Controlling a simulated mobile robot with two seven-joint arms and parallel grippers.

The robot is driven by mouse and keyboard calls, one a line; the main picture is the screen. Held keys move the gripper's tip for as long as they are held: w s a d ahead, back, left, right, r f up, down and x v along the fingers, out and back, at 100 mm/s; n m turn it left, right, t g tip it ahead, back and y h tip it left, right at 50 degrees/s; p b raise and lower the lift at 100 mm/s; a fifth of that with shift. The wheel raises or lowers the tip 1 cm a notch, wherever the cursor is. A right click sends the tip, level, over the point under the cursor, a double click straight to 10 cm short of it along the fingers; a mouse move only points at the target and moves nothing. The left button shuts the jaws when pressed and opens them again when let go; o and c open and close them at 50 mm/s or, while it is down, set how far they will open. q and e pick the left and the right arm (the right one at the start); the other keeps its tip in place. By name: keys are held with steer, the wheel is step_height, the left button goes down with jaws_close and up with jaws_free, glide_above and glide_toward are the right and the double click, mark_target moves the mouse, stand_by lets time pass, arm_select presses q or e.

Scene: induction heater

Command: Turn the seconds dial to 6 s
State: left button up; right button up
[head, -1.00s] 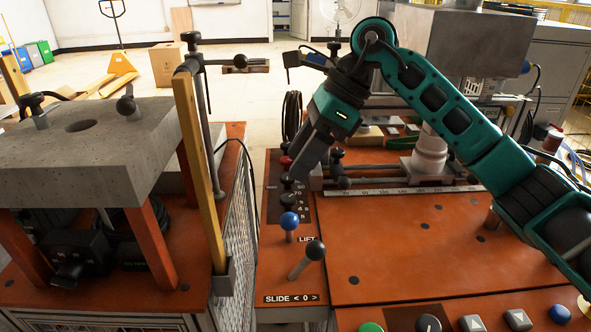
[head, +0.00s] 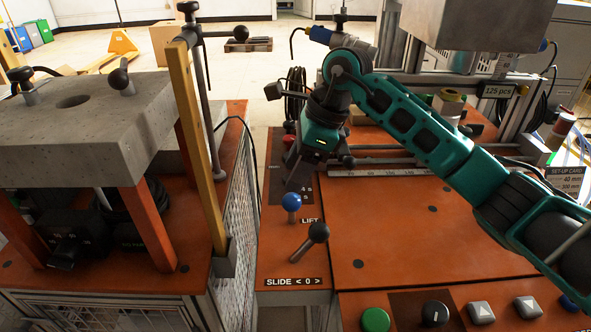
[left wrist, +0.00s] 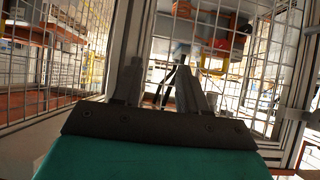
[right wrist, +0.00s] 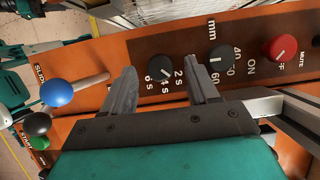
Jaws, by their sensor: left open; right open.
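The seconds dial (right wrist: 161,68) is a round black knob with a pale pointer line, beside the marks 2 s, 4 s and 6 s in the right wrist view. Its pointer appears to lie near 4 s. My right gripper (right wrist: 160,68) is open, with one finger on each side of the dial in the picture; contact is not visible. In the head view my right gripper (head: 298,178) is over the dial panel and hides the dial. My left gripper (left wrist: 156,72) is open and empty, away from the panel, facing wire-mesh fencing.
A black mm dial (right wrist: 220,57) and a red MUTE dial (right wrist: 280,48) sit beside the seconds dial. The blue LIFT lever (head: 291,202) and black SLIDE lever (head: 317,233) stand close to the right gripper. The orange tabletop (head: 420,245) is mostly clear.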

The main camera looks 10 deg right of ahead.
steer(key=shift+a+f, duration=0.15)
steer(key=shift+f, duration=0.2)
steer(key=shift+c, duration=0.3)
steer(key=c, duration=1)
